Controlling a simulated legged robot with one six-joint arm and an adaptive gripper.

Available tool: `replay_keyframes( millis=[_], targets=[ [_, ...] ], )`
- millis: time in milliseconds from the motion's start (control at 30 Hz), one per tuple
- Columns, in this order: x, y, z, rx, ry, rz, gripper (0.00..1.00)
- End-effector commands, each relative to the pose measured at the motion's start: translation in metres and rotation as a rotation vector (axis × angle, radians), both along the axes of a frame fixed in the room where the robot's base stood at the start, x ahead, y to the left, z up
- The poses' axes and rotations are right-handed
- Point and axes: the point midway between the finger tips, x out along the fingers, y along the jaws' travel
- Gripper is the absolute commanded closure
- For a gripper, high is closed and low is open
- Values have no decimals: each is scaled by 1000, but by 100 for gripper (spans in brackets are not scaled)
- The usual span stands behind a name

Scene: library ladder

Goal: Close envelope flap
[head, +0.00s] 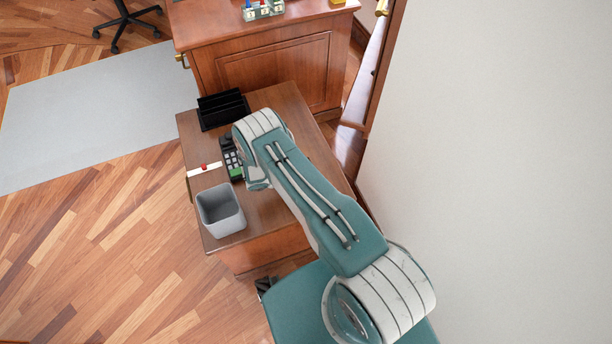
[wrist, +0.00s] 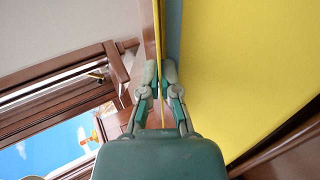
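In the wrist view my gripper (wrist: 160,75) has its two fingertips close together on either side of a thin yellow sheet seen edge-on, which looks like the envelope flap (wrist: 158,30). The fingers look closed on it; any contact is hard to see. A broad flat yellow surface, apparently the envelope body (wrist: 245,65), fills the right side of that view, with a narrow blue-grey strip between it and the flap. In the head view my gripper and the yellow envelope are hidden behind my arm.
A larger wooden cabinet (head: 275,68) stands behind. A pale wall is at right; open floor lies left.

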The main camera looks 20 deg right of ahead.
Motion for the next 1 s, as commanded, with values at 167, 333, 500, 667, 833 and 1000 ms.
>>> replay_keyframes(
  millis=[167,333,500,667,833,1000],
  targets=[
    [-1,0,-1,-11,2,0,100],
    [-1,0,-1,-11,2,0,100],
    [-1,0,-1,-11,2,0,84],
    [-1,0,-1,-10,2,0,62],
    [0,0,-1,-10,1,1,62],
    [0,1,-1,-11,1,1,62]
  ],
)
